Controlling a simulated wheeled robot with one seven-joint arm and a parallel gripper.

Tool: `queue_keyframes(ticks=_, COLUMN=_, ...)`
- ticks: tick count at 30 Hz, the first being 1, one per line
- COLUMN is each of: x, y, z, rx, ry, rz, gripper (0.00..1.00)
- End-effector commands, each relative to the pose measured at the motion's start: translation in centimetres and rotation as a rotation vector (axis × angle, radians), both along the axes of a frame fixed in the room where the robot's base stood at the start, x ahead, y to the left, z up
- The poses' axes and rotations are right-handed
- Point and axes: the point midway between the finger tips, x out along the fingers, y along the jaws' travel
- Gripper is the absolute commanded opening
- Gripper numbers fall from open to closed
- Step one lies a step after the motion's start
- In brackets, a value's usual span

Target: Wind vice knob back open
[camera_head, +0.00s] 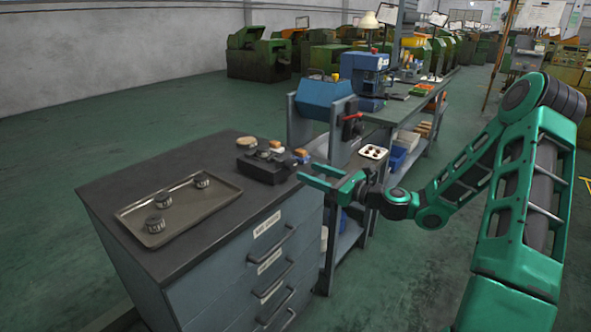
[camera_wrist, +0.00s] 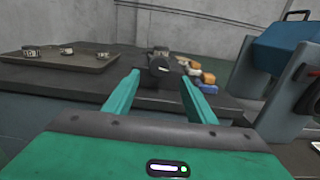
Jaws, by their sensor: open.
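The small black vice (camera_head: 264,165) sits on the dark cabinet top near its right end. Its round dark knob (camera_head: 302,155) faces my gripper. In the wrist view the knob (camera_wrist: 158,68) shows end-on with a light mark on it, and the vice body (camera_wrist: 150,95) is mostly behind it. My green gripper (camera_head: 328,178) is open. In the wrist view its two fingers (camera_wrist: 160,92) stand to either side of the knob's line, and the knob appears between the tips. I cannot tell whether either finger touches it.
A metal tray (camera_head: 212,209) with several round dark parts lies on the cabinet (camera_head: 125,203) left of the vice. Small brown and blue-white blocks (camera_head: 277,147) lie by the vice.

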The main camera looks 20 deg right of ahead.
Motion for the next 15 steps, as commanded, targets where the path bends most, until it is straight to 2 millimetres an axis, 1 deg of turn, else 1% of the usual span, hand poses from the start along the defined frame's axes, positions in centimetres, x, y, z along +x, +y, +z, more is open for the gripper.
queue_keyframes(ticks=1, x=0.8, y=0.7, z=0.1, rx=-0.001, ry=-0.003, rz=0.004, gripper=0.51)
queue_keyframes(ticks=6, x=3.1, y=2.4, z=0.0, rx=-0.002, ry=-0.003, rz=0.002, gripper=0.51)
queue_keyframes(ticks=10, x=4.4, y=3.3, z=0.0, rx=-0.002, ry=-0.002, rz=0.002, gripper=0.51)
queue_keyframes(ticks=15, x=5.2, y=3.9, z=0.0, rx=-0.002, ry=-0.002, rz=0.002, gripper=0.51)
